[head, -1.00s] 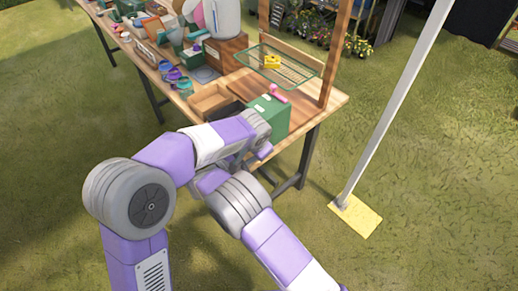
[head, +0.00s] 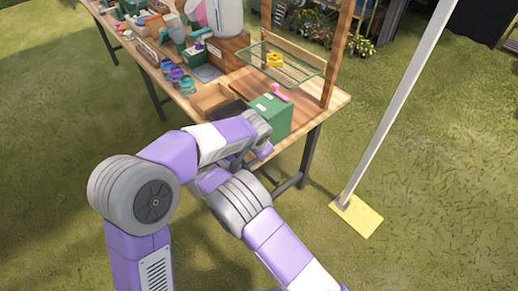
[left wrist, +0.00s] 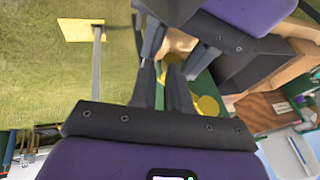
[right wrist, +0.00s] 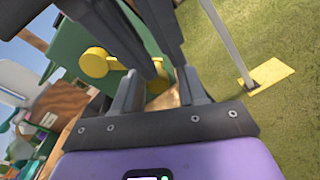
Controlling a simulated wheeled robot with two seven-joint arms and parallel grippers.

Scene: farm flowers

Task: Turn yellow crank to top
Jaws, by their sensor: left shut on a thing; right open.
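The yellow crank (right wrist: 95,62) is on the side of a green box (right wrist: 68,48). In the right wrist view, it has a round end, a short arm and another yellow part by the fingers. The left wrist view shows yellow parts of it too (left wrist: 207,105). My left gripper (left wrist: 163,68) is shut on the crank; its fingers partly cover the yellow. My right gripper (right wrist: 158,75) is open close to the crank, just beside the left fingers. In the head view, the green box (head: 270,116) shows at the table's near end, but my arms hide the crank.
A wooden table (head: 325,103) carries the box, a wooden tray (head: 212,100) and several pots and jars. A white pole (head: 395,110) stands right on a yellow base plate (head: 356,215). Open grass lies around.

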